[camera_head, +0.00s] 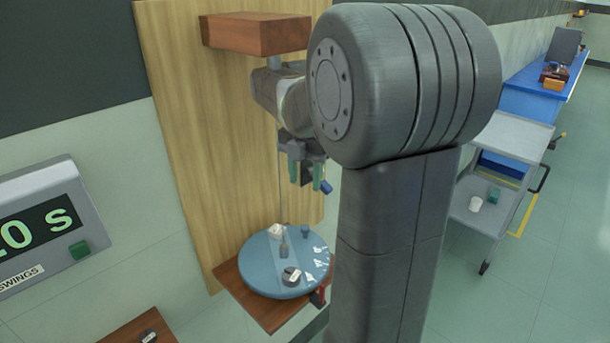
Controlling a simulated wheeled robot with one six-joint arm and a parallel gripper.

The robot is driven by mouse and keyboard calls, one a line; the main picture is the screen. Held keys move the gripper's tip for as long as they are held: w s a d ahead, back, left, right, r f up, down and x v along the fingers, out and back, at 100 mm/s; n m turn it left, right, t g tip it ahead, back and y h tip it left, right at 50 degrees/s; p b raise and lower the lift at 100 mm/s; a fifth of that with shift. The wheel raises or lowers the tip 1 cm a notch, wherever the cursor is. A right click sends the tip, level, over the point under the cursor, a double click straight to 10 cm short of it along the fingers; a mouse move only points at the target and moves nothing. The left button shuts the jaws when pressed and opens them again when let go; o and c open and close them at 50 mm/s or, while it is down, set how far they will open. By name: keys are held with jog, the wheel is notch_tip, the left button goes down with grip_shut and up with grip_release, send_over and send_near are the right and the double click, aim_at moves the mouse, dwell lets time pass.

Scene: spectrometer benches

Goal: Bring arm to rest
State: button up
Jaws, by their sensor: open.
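My arm stands large in the middle of the head view, its thick grey links hiding part of what is behind. My gripper (308,180) is left of the big joint, pointing down, with its two green-tipped fingers apart. It hangs in front of the wooden wall panel (180,120), above and a little right of the round blue platform (262,284). No object shows between the fingers. A small blue item (326,187) shows right beside the fingertips; I cannot tell what it is part of.
The blue platform sits on a brown wooden shelf (236,290) and bears several small pieces. A brown block (255,33) juts out above the gripper. A grey display (45,225) is at left. A grey cart (515,135) and a blue bench (525,92) stand at right. Green floor lies open beyond.

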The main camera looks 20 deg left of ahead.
aim_at(305, 227)
dwell(0.4)
notch_tip(305, 227, down, 14)
jog(key=shift+r, duration=0.1)
dwell(0.5)
notch_tip(305, 227, up, 14)
notch_tip(305, 227, down, 14)
jog(key=shift+f, duration=0.1)
jog(key=shift+s+d+m, duration=0.25)
jog(key=shift+d+m, duration=0.4)
jog(key=shift+m, duration=0.35)
